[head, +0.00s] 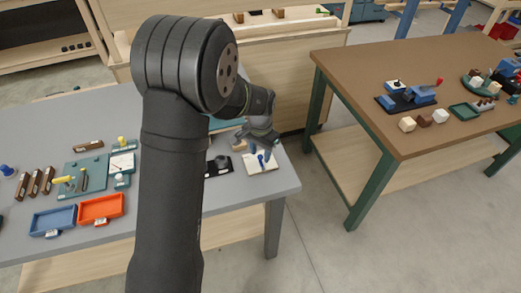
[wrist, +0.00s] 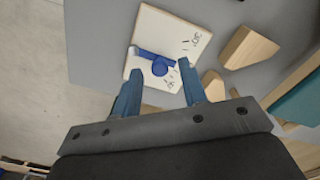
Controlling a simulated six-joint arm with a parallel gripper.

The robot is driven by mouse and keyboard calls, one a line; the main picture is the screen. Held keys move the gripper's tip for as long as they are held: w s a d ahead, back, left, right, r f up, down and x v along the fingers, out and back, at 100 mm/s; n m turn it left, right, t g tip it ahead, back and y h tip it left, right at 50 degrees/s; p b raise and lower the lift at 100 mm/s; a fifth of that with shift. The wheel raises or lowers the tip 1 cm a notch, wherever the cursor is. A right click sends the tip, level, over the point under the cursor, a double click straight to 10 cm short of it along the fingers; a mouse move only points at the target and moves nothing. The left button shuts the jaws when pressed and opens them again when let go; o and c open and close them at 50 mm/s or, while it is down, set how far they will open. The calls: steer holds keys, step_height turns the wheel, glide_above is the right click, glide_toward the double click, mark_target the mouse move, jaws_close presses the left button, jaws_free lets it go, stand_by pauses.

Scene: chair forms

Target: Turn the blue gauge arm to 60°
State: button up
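The gauge is a cream square board (wrist: 160,24) with black angle marks along its right side; the marks are too small to read surely. It also shows near the right end of the grey table in the head view (head: 254,168). The blue gauge arm (wrist: 145,54) lies across the board, with a round blue knob (wrist: 160,66) toward its right end. My gripper (wrist: 160,66) is open, with its blue fingers apart. In the wrist view its fingertips appear on either side of the knob; contact is not visible. In the head view my gripper (head: 262,153) is over the board.
Wooden blocks (wrist: 248,47) stand right of the board. A black fixture (head: 218,166) sits left of it. Blue (head: 53,222) and orange (head: 101,209) trays lie at the table's left front. A brown table (head: 400,60) with other parts stands to the right.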

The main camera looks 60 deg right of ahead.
mark_target(260, 156)
step_height(260, 156, up, 17)
steer(key=shift+r, duration=0.2)
stand_by(0.3)
steer(key=shift+f, duration=0.1)
stand_by(0.4)
step_height(260, 156, down, 17)
steer(key=shift+f, duration=0.15)
stand_by(0.5)
steer(key=shift+f, duration=0.1)
steer(key=shift+w+a+n, duration=0.15)
steer(key=shift+n, duration=0.45)
steer(key=shift+w+a+n, duration=0.1)
steer(key=shift+n, duration=0.5)
steer(key=n, duration=0.1)
steer(key=a+n, duration=0.1)
steer(key=n, duration=0.1)
steer(key=shift+w, duration=0.2)
step_height(260, 156, up, 15)
steer(key=shift+n, duration=0.3)
stand_by(1.0)
